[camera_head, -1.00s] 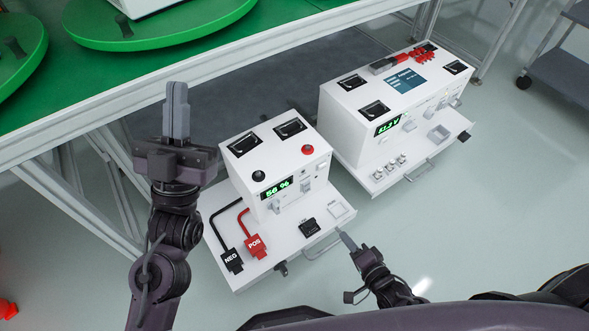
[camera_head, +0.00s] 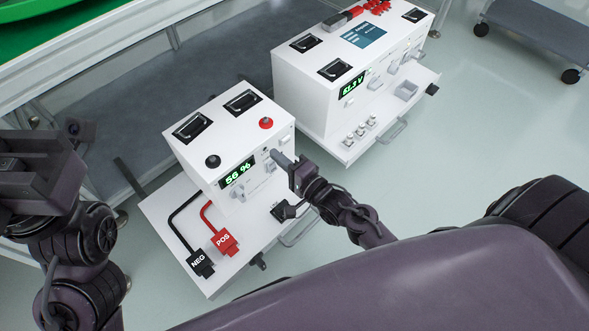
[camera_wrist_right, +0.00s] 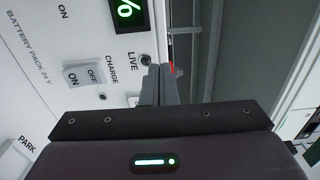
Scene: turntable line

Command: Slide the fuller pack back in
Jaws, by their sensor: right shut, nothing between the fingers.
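The near white battery pack (camera_head: 205,165) stands on a pulled-out tray (camera_head: 165,232) and its green display (camera_head: 238,171) reads 56 %. The far white pack (camera_head: 318,85) has a green display (camera_head: 354,85) in volts. My right gripper (camera_head: 279,157) is shut and empty, its tips close to the near pack's front face. In the right wrist view the shut fingers (camera_wrist_right: 158,85) are beside the CHARGE and LIVE labels, right of an ON/OFF rocker switch (camera_wrist_right: 83,74). Whether they touch the panel is unclear. My left gripper (camera_head: 40,170) is at the left edge, its fingertips not visible.
A black NEG plug (camera_head: 201,264) and a red POS plug (camera_head: 225,243) lie on the near tray, with cables to the pack. The far pack's tray has a handle (camera_head: 394,130). A grey cart (camera_head: 535,35) stands at upper right. Floor on the right is clear.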

